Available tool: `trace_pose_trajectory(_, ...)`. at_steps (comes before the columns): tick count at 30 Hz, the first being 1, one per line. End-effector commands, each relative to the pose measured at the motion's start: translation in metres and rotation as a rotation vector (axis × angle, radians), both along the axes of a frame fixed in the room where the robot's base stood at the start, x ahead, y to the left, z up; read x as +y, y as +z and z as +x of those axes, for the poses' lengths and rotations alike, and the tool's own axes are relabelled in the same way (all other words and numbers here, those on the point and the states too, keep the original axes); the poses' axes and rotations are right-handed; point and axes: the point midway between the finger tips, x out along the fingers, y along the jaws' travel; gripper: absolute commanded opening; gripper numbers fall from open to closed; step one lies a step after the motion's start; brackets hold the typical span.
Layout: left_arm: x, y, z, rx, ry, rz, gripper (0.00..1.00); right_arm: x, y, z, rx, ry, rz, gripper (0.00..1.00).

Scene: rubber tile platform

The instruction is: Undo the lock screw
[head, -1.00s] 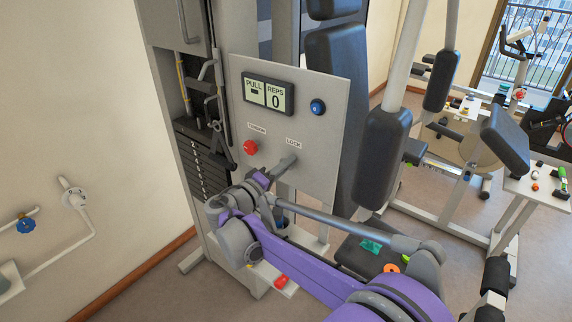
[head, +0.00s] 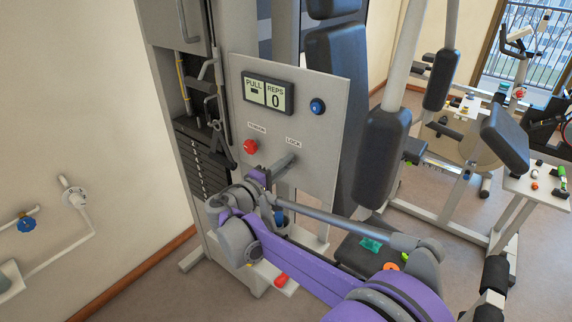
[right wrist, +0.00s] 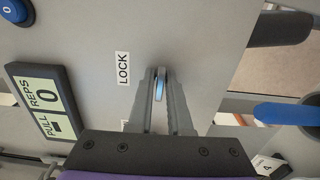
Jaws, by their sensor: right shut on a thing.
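The grey panel (head: 318,115) on the machine carries a LOCK label (head: 293,141), which also shows in the right wrist view (right wrist: 123,69). My right gripper (head: 293,159) reaches the panel just below this label. In the right wrist view my right gripper (right wrist: 160,70) has its grey fingers closing together at the panel, shut on the lock screw (right wrist: 159,90). Only a narrow light-blue strip of the screw shows between the fingers. The rest of it is hidden, and in the head view the fingers cover it. My left gripper is not in view.
A red knob (head: 250,147) under the TENSION label sits left of my gripper. A blue button (head: 318,107) and a display (head: 268,93) reading PULL and REPS 0 are above. A black padded roller (head: 382,155) hangs to the right.

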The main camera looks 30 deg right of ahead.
Motion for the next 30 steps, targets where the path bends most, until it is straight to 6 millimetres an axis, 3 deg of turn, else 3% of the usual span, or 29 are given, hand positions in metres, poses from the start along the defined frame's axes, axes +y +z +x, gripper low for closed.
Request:
trace_pose_trajectory(5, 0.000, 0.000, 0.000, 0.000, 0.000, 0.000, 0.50, 0.000, -0.001, 0.000, 0.000, 0.000, 0.002, 0.00)
trace_pose_trajectory(6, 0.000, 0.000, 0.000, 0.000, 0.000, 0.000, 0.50, 0.000, -0.001, 0.000, 0.000, 0.000, 0.002, 0.24)
trace_pose_trajectory(9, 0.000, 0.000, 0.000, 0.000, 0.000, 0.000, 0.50, 0.000, -0.001, 0.000, -0.001, 0.000, 0.001, 0.40)
trace_pose_trajectory(20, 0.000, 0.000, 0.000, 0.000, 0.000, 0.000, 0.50, 0.005, 0.000, -0.002, -0.001, 0.001, 0.001, 0.40)
trace_pose_trajectory(30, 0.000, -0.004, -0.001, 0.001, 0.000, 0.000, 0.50, 0.064, -0.001, -0.025, -0.001, 0.005, 0.003, 0.40)
